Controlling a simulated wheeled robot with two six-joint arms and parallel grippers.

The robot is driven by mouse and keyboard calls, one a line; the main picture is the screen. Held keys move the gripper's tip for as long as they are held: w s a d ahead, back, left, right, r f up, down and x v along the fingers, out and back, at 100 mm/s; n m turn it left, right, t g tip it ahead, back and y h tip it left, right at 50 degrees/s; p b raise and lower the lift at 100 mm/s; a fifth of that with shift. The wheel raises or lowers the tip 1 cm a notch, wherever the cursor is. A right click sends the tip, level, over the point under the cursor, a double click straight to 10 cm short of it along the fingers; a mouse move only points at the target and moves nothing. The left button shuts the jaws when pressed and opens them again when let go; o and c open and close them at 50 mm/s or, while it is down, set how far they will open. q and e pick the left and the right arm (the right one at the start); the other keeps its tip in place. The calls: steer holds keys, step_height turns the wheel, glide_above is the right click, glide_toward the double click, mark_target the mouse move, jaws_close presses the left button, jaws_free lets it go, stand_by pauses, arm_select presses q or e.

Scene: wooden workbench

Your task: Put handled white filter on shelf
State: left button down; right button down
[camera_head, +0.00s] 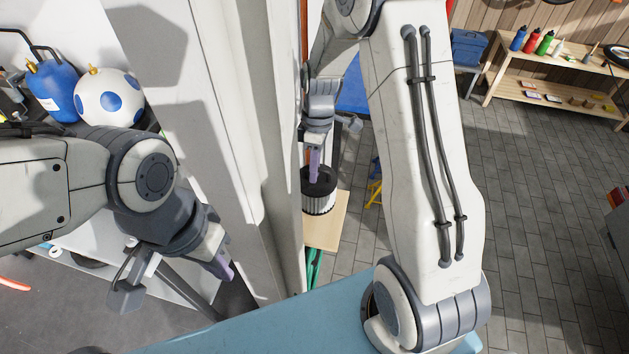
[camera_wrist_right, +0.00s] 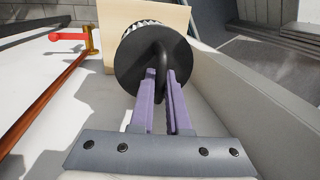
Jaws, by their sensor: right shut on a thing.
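The handled white filter (camera_head: 318,203) has a pleated white side and a dark top with a handle. It also shows in the right wrist view (camera_wrist_right: 137,75), where its black disc faces the camera. My right gripper (camera_head: 313,172) has its purple fingers shut on the handle. A light wooden board (camera_head: 328,228) lies beneath or just behind the filter; I cannot tell whether they touch. My left gripper (camera_head: 178,285) is at lower left, apart from the filter, with its fingers spread and nothing between them.
A tall white panel (camera_head: 240,130) stands just left of the filter. A blue tank (camera_head: 52,88) and a spotted white ball-shaped tank (camera_head: 108,97) stand at upper left. A wooden shelf unit (camera_head: 545,85) with bottles is at far right.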

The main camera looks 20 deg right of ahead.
mark_target(315, 186)
step_height(315, 186, down, 2)
steer(key=shift+s+d+f, duration=0.1)
steer(key=shift+d, duration=0.05)
step_height(315, 186, down, 3)
steer(key=shift+p, duration=0.55)
steer(key=shift+f+p, duration=0.3)
steer(key=shift+p, duration=0.05)
steer(key=shift+a+f, duration=0.2)
steer(key=shift+f, duration=0.1)
steer(key=shift+f, duration=0.15)
steer(key=c, duration=0.9)
jaws_free()
